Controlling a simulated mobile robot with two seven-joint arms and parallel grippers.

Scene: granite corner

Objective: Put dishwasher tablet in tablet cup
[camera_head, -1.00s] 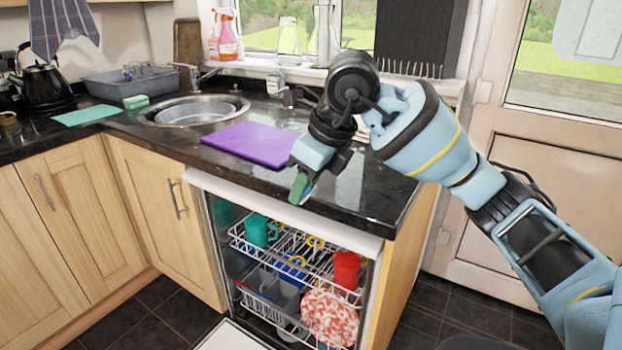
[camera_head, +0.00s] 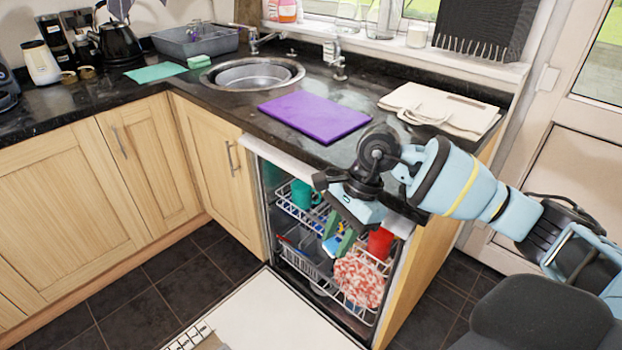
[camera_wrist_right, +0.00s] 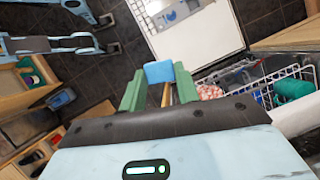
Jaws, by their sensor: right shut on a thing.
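My right gripper (camera_head: 338,246) is shut on the dishwasher tablet (camera_head: 331,245), a small blue and white block. In the right wrist view the blue tablet (camera_wrist_right: 158,72) sits between the tips of the green fingers. In the head view the gripper points down in front of the dishwasher's open front, above the lowered door (camera_head: 275,315). In the right wrist view a grey dispenser panel (camera_wrist_right: 172,15), which appears to hold the tablet cup, is set in the door's inner face, apart from the tablet. The cup's interior is too small to make out. My left gripper is not in view.
The dishwasher racks hold a teal mug (camera_head: 304,194), a red cup (camera_head: 380,243) and a red-white patterned dish (camera_head: 358,279), close beside my right gripper. The black counter edge is above. A purple board (camera_head: 315,117) lies on the counter. Dark floor (camera_head: 130,310) is clear at left.

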